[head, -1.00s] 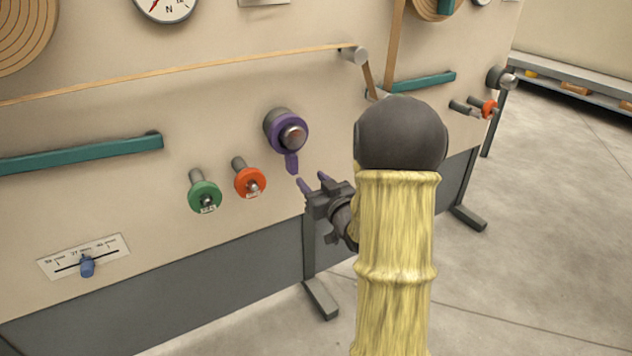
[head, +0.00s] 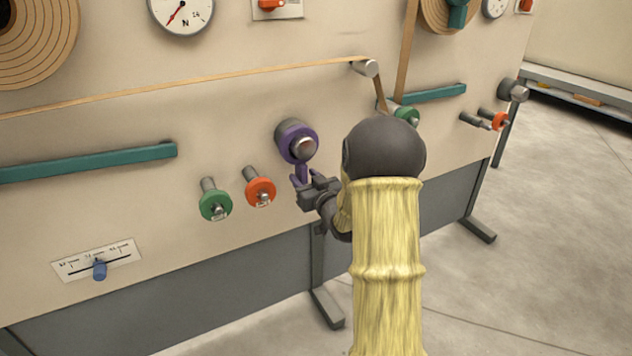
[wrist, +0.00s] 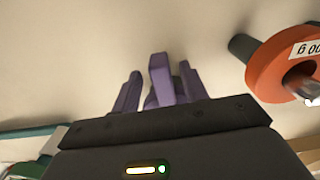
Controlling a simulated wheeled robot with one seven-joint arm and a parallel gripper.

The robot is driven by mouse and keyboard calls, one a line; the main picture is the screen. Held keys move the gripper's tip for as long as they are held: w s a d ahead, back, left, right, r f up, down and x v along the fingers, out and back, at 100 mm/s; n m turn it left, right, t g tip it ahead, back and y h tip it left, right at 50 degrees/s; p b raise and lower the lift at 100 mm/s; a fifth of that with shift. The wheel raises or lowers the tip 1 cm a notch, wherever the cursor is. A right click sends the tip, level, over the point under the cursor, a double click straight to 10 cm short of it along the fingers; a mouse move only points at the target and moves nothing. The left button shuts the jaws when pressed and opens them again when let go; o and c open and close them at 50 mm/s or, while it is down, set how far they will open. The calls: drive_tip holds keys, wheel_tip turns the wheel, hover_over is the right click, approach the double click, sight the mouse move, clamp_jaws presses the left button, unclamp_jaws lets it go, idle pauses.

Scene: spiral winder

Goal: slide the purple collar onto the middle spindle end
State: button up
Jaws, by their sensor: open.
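The purple collar (head: 283,148) sits around the thick grey spindle end (head: 303,147) on the panel, its round metal face showing through the ring. The collar's tab hangs down. My gripper (head: 309,181) is just below the collar with its two purple-tipped fingers at the tab. In the wrist view the collar's tab (wrist: 161,78) stands between the two open fingers of my gripper (wrist: 158,90), with a narrow gap visible on the right and left. I cannot tell whether either finger touches it. The ring itself is hidden in the wrist view.
A green collar (head: 214,206) and an orange collar (head: 260,192) sit on short pegs to the left; the orange one is close at right in the wrist view (wrist: 268,68). Another green collar (head: 407,115) is behind my arm. A teal bar (head: 90,163) crosses the left panel.

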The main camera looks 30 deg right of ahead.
drive_tip(key=shift+w+d, duration=0.2)
drive_tip(key=shift+w, duration=0.25)
drive_tip(key=shift+w+a, duration=0.2)
drive_tip(key=shift+a, duration=0.5)
drive_tip(key=shift+d, duration=0.2)
drive_tip(key=shift+c, duration=1.3)
drive_tip(key=shift+d, duration=0.15)
clamp_jaws()
drive_tip(key=c, duration=0.5)
unclamp_jaws()
clamp_jaws()
